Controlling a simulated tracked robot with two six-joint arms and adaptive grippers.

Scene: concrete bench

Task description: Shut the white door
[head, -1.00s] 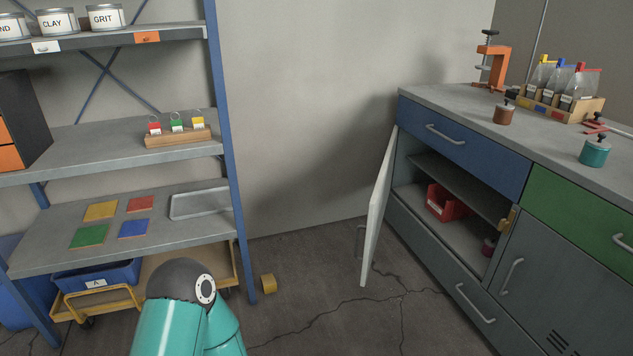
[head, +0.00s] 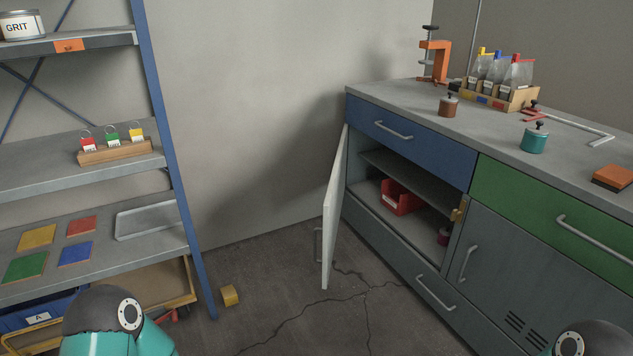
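The white door (head: 335,208) stands open on the left side of a cabinet below the blue drawer (head: 408,136). It is hinged at the cabinet's left edge and sticks out toward me, seen nearly edge-on. Part of its handle (head: 318,244) shows on the door's left side, close to the wall. Inside the open cabinet are a shelf and a red bin (head: 400,197). Parts of both my arms show at the bottom edge, one at left and one at right. Neither gripper is in the picture.
The cracked floor (head: 300,318) before the door is clear. The bench top (head: 480,120) holds a clamp, bottles and jars.

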